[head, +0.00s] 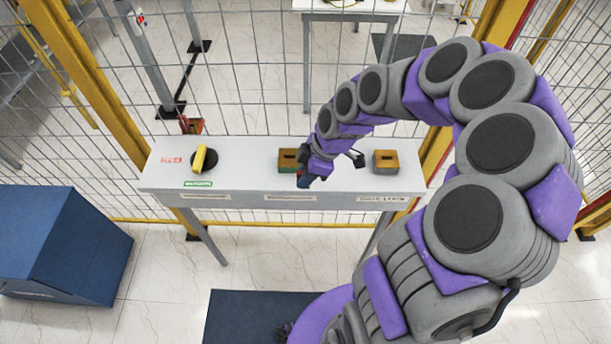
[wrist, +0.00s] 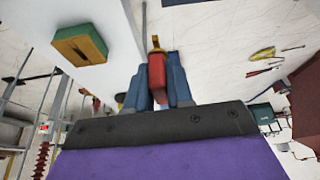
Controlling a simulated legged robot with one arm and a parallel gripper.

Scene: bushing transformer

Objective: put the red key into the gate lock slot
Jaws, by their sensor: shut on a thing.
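My gripper (head: 305,178) is over the front edge of the white table, just right of the middle lock block. In the wrist view its blue fingers (wrist: 158,88) are shut on the red key (wrist: 157,75), whose brass end points away from the fingers. The middle lock block (head: 289,155) has a brown-yellow top with a dark slot and a green base. It also shows in the wrist view (wrist: 80,46), up and left of the key and apart from it. A second slotted block (head: 386,158) with a grey base stands to the right. I cannot tell which is the gate lock.
The white table (head: 240,176) carries a yellow handle on a black disc (head: 202,160) at left, with red and green labels. A wire fence with yellow posts (head: 85,75) stands behind. A blue box (head: 60,245) is on the floor at left.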

